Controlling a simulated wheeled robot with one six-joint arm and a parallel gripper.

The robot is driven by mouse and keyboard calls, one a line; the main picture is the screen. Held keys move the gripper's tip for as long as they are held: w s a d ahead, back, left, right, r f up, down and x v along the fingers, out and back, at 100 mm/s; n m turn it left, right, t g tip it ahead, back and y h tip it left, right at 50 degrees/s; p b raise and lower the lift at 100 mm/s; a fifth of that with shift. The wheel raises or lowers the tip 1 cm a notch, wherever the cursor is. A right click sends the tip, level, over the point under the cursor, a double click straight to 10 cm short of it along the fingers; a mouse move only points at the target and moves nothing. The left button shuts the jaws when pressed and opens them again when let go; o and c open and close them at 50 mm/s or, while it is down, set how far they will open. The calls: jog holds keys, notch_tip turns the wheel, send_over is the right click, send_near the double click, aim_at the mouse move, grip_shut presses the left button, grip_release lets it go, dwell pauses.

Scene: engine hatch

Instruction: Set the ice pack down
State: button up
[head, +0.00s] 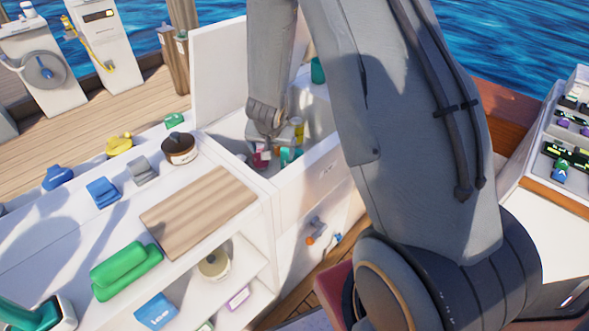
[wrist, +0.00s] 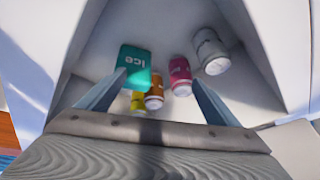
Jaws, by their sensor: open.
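The teal ice pack (wrist: 135,67), with "Ice" printed on it, lies inside the white cooler bin (wrist: 275,45) in the wrist view. It is near my left finger; I cannot tell whether they touch. My gripper (wrist: 160,77) is open, pointing down into the bin, with nothing clamped between its fingers. In the head view my arm reaches into the open bin (head: 312,171), and a teal item (head: 291,155), likely the pack, shows beside the wrist. My fingertips are hidden there.
Pink (wrist: 180,76), orange (wrist: 155,93), yellow (wrist: 138,101) and white cans (wrist: 210,50) crowd the bin. The raised lid (head: 222,70) stands behind it. Left of the bin, the counter holds a wooden board (head: 198,211), a brown pot (head: 179,149) and a green object (head: 126,270).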

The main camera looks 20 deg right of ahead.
jog(key=s+a+r+n+g+y, duration=0.1)
jog(key=s+a+r, duration=0.1)
jog(key=s+r, duration=0.2)
jog(key=s+a+r+n+g+y, duration=0.1)
jog(key=s+r+n, duration=0.1)
jog(key=s+r, duration=0.3)
jog(key=s+a+r+n+g, duration=0.1)
jog(key=s+r, duration=0.3)
jog(key=s, duration=0.5)
jog(key=shift+a+r+n+y, duration=0.25)
jog(key=shift+a+n+y, duration=0.15)
jog(key=shift+a+n, duration=0.35)
jog(key=s+d+r+n+g, duration=0.1)
jog(key=s+d+r, duration=0.1)
jog(key=s, duration=0.5)
jog(key=shift+s+r+g+h, duration=0.25)
jog(key=shift+s+g+h, duration=0.15)
jog(key=shift+a, duration=0.1)
